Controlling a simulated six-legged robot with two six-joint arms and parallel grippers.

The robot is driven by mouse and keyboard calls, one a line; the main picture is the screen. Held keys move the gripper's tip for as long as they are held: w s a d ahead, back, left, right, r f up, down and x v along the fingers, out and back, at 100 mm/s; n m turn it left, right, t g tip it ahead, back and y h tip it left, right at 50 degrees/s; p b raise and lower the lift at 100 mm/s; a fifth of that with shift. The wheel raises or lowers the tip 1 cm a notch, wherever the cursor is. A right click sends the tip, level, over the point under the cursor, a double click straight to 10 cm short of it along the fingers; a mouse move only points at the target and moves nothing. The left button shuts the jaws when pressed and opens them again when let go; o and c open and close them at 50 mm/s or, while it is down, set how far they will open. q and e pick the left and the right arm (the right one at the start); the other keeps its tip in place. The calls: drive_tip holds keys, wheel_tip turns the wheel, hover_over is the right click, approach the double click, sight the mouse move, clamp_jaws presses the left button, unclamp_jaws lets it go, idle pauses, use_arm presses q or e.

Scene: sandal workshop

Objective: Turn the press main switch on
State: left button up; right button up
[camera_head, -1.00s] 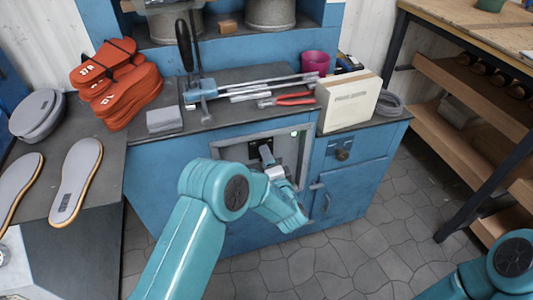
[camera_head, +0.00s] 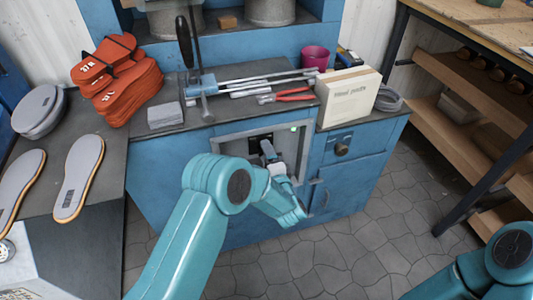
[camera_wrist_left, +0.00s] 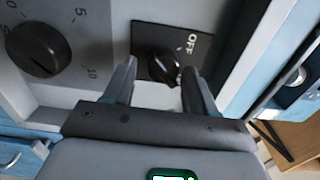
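The press main switch (camera_wrist_left: 162,66) is a black rotary knob on a black square plate in the left wrist view. The white word OFF is printed beside it, at its upper right. In the head view the dark switch plate (camera_head: 259,139) shows on the recessed grey panel (camera_head: 231,139), partly hidden by my left gripper. My left gripper (camera_wrist_left: 159,68) is open, with one finger on each side of the knob. The knob lies between the fingertips; I cannot tell whether they touch it. My right gripper is out of view.
A larger numbered dial (camera_wrist_left: 38,50) sits left of the switch. A small green light (camera_head: 294,128) is at the panel's upper right. Orange soles (camera_head: 128,92) lie at left.

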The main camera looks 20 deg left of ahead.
use_arm(q)
drive_tip(key=shift+r, duration=0.1)
drive_tip(key=p+v, duration=0.1)
drive_tip(key=v, duration=1.5)
drive_tip(key=shift+p, duration=0.35)
drive_tip(key=shift+s, duration=0.1)
